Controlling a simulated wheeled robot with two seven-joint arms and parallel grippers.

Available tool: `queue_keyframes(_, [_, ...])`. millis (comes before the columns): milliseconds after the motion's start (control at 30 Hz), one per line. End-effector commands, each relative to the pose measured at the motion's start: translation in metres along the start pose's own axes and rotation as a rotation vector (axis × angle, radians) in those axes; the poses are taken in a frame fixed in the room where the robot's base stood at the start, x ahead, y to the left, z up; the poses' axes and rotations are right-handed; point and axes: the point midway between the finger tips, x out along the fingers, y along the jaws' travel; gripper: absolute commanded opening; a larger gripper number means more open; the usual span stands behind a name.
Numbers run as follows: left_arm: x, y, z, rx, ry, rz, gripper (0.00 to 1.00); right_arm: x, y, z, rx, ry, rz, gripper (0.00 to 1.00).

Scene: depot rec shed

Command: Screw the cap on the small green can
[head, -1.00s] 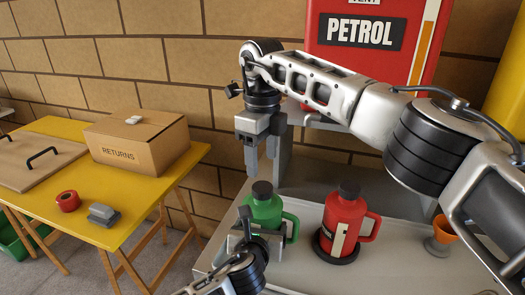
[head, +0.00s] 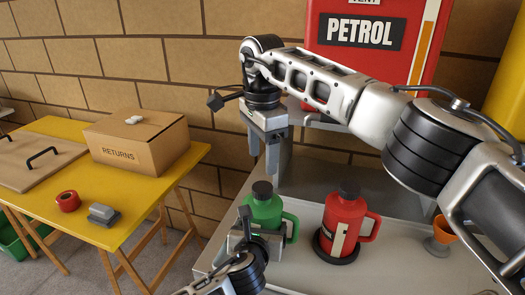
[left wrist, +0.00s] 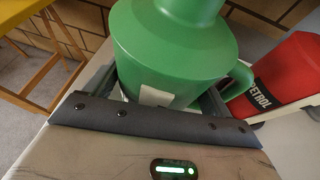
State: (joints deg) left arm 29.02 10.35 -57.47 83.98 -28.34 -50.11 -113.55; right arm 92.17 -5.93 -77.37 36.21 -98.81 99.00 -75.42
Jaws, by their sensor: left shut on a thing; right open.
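The small green can (head: 266,212) stands upright on the grey bench at its left end, with a black cap (head: 262,190) on its top. My left gripper (head: 250,240) is shut on the can's body from the front. The left wrist view shows the can (left wrist: 180,50) between its fingers, with the cap out of that picture. My right gripper (head: 263,155) points down just above the cap. Its fingers are open and empty, apart from the cap. Whether the cap is seated tight cannot be told.
A red petrol can (head: 343,222) stands on a black round base to the right, with an orange cup (head: 441,232) further right. A large red petrol container (head: 375,60) is behind. A yellow table (head: 140,200) with a returns box (head: 135,145) stands left.

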Motion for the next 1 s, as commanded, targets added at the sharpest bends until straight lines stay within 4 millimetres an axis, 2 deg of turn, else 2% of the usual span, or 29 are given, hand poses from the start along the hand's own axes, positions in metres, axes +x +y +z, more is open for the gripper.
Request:
queue_keyframes(500, [0.0, 0.0, -0.002, 0.001, 0.004, 0.001, 0.2, 0.069, 0.001, 0.0, 0.002, 0.0, 0.001, 0.59])
queue_keyframes(667, [0.0, 0.0, -0.002, 0.001, 0.004, 0.001, 0.2, 0.078, 0.001, 0.0, 0.002, 0.0, 0.001, 0.59])
queue_keyframes(933, [0.0, 0.0, -0.002, 0.001, 0.004, 0.001, 0.2, 0.079, 0.001, 0.0, 0.002, 0.0, 0.0, 0.59])
queue_keyframes(967, [0.0, 0.0, -0.002, 0.001, 0.004, 0.001, 0.2, 0.079, 0.0, 0.0, 0.002, 0.0, -0.001, 0.56])
queue_keyframes(1000, [0.0, 0.0, -0.002, 0.001, 0.004, 0.001, 0.2, 0.079, 0.0, 0.0, 0.002, 0.0, 0.0, 0.45])
